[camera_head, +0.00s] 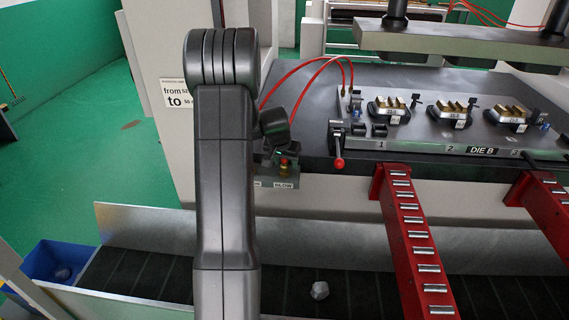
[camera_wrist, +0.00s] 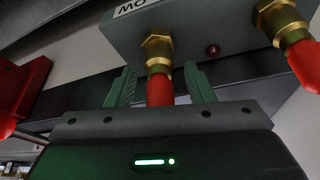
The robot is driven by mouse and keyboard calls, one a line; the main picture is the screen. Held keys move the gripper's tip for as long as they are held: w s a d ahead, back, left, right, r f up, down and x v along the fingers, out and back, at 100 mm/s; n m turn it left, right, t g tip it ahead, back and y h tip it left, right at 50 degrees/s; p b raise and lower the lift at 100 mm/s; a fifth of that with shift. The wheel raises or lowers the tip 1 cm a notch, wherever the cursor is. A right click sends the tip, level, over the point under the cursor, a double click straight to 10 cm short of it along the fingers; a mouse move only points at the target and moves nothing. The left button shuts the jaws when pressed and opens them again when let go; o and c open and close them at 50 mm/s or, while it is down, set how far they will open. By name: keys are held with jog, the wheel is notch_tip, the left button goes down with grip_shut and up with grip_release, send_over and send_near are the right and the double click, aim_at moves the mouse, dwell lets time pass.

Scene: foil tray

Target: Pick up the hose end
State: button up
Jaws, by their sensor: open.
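In the wrist view a red hose end (camera_wrist: 160,90) meets a brass fitting (camera_wrist: 158,50) on a grey block (camera_wrist: 205,35). My gripper (camera_wrist: 160,86) has its two green ridged fingers apart, one on each side of this hose end. I see a gap at the left finger; whether the right finger touches is hard to tell. A second brass fitting (camera_wrist: 284,22) carries another red hose end (camera_wrist: 305,62) at the right.
Red hoses (camera_head: 300,68) arch from the die plate (camera_head: 450,140) towards the block. A red-knobbed lever (camera_head: 338,163) stands right of the block. Red roller rails (camera_head: 410,240) project over a dark conveyor (camera_head: 340,295). A blue bin (camera_head: 45,265) is at left.

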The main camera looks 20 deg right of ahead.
grip_shut()
notch_tip(320, 180, up, 9)
jog(key=shift+f+b, duration=0.15)
jog(key=shift+b, duration=0.2)
jog(key=shift+p, duration=0.4)
jog(key=shift+f+p, duration=0.4)
jog(key=shift+f, duration=0.55)
jog(key=shift+f+b, duration=2.15)
jog(key=shift+f, duration=1)
